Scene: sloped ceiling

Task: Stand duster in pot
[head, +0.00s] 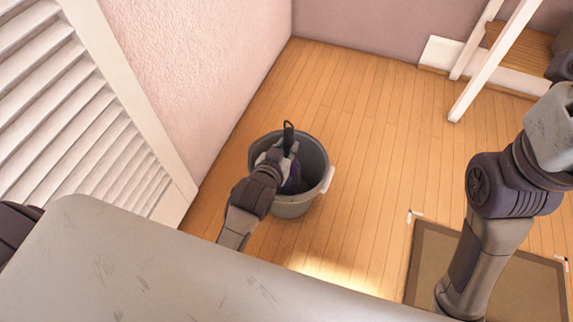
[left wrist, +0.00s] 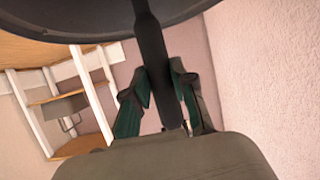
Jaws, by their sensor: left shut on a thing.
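The pot (head: 291,207) is a grey, round, open bucket standing on the wooden floor in the head view. My left gripper (head: 277,158) reaches over its near left side and is shut on the duster. The duster's black handle (head: 288,138) points up above the gripper. Its purple head (head: 293,183) hangs inside the pot's opening; whether it touches the bottom is hidden. In the left wrist view the dark handle (left wrist: 152,45) runs between the two fingers (left wrist: 163,98), and the pot's dark rim (left wrist: 75,30) crosses the top. My right gripper is out of view.
A pink wall (head: 205,60) and a white louvred panel (head: 75,110) stand to the left. A framed mat (head: 420,255) lies on the floor at lower right. A white shelf unit (head: 490,65) stands at the back right. The floor between is clear.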

